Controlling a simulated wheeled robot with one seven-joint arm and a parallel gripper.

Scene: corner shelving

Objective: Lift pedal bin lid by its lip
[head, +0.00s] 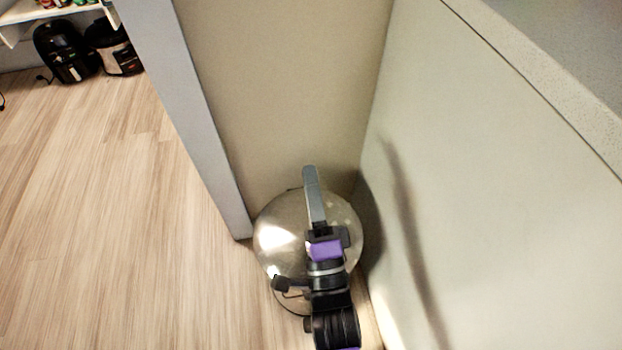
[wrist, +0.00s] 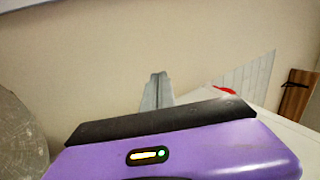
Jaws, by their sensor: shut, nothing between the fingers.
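The pedal bin stands in the corner, and its round, shiny metal lid (head: 280,215) faces up in the head view. My gripper (head: 309,172) lies over the lid in that view, its grey fingers together and empty. The fingertips reach past the lid's far edge. The fingers also show in the wrist view (wrist: 158,78), pointing at a beige wall. A grey, speckled curved surface at the left of the wrist view looks like the lid (wrist: 25,135). My arm hides the lid's middle and near right part. I cannot tell whether the gripper touches the lid, and its lip is not clear.
A beige panel (head: 285,90) stands behind the bin and a pale wall (head: 490,190) close on its right. A grey post (head: 190,90) stands at the left. Open wood floor (head: 100,220) lies left of it. Dark appliances (head: 65,52) sit far back left.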

